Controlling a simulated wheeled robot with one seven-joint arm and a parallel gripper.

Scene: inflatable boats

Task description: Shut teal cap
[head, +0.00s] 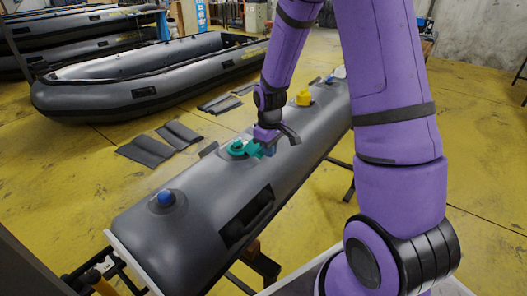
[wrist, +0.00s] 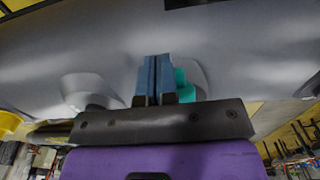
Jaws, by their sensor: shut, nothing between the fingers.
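The teal cap (head: 238,148) sits on a round fitting on top of a long dark grey inflatable tube, near its middle. Teal parts spread from the left side of the fitting toward my gripper; I cannot tell clearly how the lid sits. My gripper (head: 269,150) is right beside the teal part on its right, with its blue fingers pointing down at the tube. In the wrist view, my gripper (wrist: 153,62) has its two blue fingers pressed together, with nothing between them. The teal cap (wrist: 182,84) shows just right of the fingers, partly hidden behind them. I cannot tell whether they touch.
The tube (head: 160,235) lies on a stand. A blue cap (head: 165,197) is at its near end and a yellow cap (head: 303,97) farther along. A black handle patch (head: 246,217) is on its side. A grey boat (head: 150,75) lies behind on the yellow floor.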

